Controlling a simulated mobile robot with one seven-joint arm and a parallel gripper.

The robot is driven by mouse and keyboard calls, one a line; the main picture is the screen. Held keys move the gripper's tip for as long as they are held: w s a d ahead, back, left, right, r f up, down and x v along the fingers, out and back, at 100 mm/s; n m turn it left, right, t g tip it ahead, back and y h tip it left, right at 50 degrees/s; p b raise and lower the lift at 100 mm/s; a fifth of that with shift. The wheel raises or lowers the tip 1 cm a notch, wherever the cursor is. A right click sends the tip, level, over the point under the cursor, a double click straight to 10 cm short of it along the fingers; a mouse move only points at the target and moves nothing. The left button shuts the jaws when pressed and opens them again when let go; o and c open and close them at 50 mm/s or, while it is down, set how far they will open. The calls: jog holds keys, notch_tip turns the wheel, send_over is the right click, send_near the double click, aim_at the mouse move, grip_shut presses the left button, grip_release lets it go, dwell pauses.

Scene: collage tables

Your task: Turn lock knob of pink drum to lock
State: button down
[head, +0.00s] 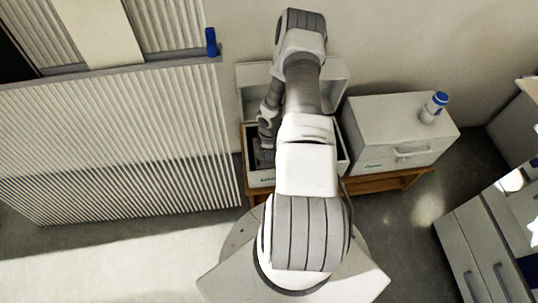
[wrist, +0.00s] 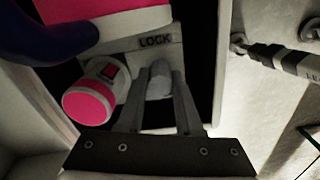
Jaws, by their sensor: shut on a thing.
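In the wrist view a pale grey lock knob (wrist: 160,84) stands between the two fingers of my gripper (wrist: 160,78), which is shut on it. A white plate behind the knob carries the word LOCK (wrist: 156,41). A pink and white body, apparently the pink drum (wrist: 100,10), shows at the top of the wrist view, cut off by the frame. A round part with a pink face (wrist: 88,103) sits left of the fingers. In the head view my gripper reaches down into the open box (head: 262,181); the drum and knob are hidden there.
The open box's raised lid (head: 250,78) stands behind my arm. A closed white box (head: 375,125) with a blue-capped bottle (head: 434,107) on top stands to the right on the wooden table (head: 395,181). A ribbed white panel (head: 120,140) stands left. Box walls surround my gripper closely.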

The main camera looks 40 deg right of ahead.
jog(key=m+b, duration=0.1)
jog(key=m, duration=0.5)
jog(key=shift+m+b, duration=0.3)
jog(key=shift+b, duration=0.1)
jog(key=m+b, duration=0.1)
jog(key=m, duration=0.5)
jog(key=shift+m, duration=0.3)
jog(key=shift+w, duration=0.1)
jog(key=c, duration=0.6)
grip_release()
jog(key=shift+r, duration=0.1)
notch_tip(320, 180, up, 17)
jog(key=p, duration=0.4)
jog(key=shift+r+p, duration=0.15)
jog(key=shift+p, duration=0.15)
